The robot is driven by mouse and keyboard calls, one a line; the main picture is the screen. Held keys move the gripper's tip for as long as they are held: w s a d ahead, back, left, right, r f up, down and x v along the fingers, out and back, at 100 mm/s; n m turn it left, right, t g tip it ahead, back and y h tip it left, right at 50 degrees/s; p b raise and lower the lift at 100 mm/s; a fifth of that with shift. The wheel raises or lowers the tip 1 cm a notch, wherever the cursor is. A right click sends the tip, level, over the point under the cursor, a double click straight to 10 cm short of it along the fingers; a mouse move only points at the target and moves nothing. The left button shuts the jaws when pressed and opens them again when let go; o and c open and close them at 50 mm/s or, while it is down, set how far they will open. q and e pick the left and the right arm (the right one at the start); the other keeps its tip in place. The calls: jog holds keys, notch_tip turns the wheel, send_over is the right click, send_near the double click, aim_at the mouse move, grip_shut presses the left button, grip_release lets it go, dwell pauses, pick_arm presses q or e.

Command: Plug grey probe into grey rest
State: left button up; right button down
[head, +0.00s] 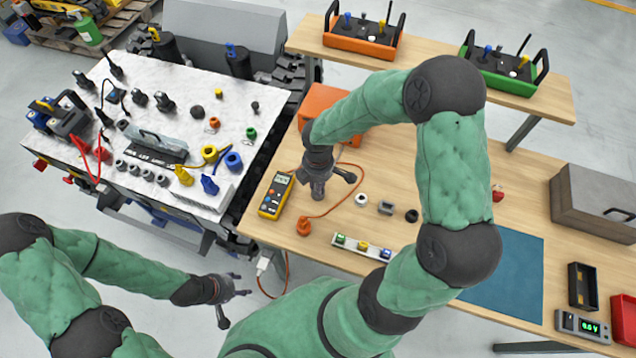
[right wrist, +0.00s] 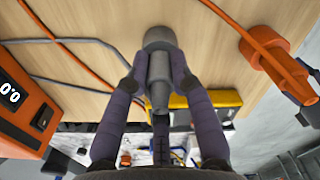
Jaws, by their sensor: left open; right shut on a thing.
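My right gripper (head: 318,188) is over the wooden bench, beside the yellow multimeter. In the right wrist view my right gripper (right wrist: 159,75) is shut on a grey cylindrical probe (right wrist: 159,38), with a finger on each side of it. In the head view the probe is hard to tell from the gripper. A small grey block (head: 385,208), which looks like the grey rest, sits on the bench to the right of the gripper, between a white ring (head: 361,200) and a black ring (head: 411,215). My left gripper (head: 230,289) is open and empty, off the bench at lower left.
The yellow multimeter (head: 276,195) and an orange plug-like piece (head: 303,227) with an orange cable lie close by. A strip with coloured blocks (head: 362,248) lies in front. An orange box (head: 332,105) stands behind. A blue mat (head: 500,278) lies to the right.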

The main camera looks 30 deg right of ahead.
jog(key=shift+f, duration=0.15)
jog(key=c, duration=1)
grip_release()
notch_tip(320, 180, up, 12)
jog(key=shift+r, duration=0.1)
